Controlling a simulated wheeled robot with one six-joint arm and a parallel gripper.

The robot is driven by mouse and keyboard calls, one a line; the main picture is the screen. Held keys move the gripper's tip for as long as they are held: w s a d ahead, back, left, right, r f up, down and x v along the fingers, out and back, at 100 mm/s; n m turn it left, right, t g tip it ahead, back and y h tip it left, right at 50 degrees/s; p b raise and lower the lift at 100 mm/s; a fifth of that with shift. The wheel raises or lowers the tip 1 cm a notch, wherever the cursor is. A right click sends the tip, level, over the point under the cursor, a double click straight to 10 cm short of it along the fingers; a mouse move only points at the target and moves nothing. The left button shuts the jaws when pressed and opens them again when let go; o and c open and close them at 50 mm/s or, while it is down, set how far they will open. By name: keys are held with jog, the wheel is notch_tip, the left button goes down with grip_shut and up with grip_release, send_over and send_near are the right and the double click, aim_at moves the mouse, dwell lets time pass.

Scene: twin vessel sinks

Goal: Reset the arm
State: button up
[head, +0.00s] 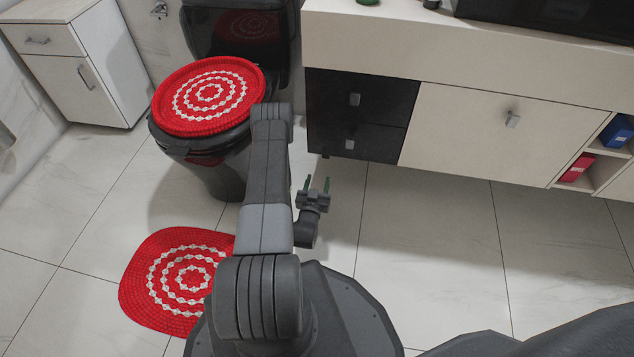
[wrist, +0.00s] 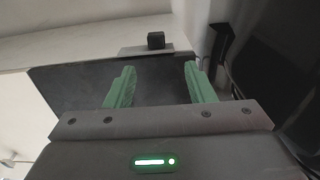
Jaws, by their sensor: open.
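My gripper (head: 316,186) is above the tiled floor in the head view, to the right of the toilet and in front of the dark drawers. Its two green fingers point away from me. In the wrist view my gripper (wrist: 158,82) shows its fingers spread apart with nothing between them. My arm is folded, with its upper link reaching forward and the wrist hanging to its right.
A black toilet (head: 222,172) with a red-and-white lid cover (head: 208,95) stands left of my arm. A matching rug (head: 180,278) lies on the floor. Dark drawers (head: 362,100) and a cream cabinet (head: 480,130) line the back. The floor (head: 440,250) at right is clear.

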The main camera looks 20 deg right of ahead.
aim_at(327, 157)
jog(key=shift+s+a, duration=0.25)
jog(key=shift+s, duration=0.25)
jog(key=shift+w, duration=0.15)
jog(key=b+x, duration=0.4)
jog(key=x, duration=0.9)
jog(key=shift+w+d, duration=0.1)
jog(key=shift+d, duration=0.15)
jog(key=shift+d+r, duration=0.1)
jog(key=shift+d, duration=0.4)
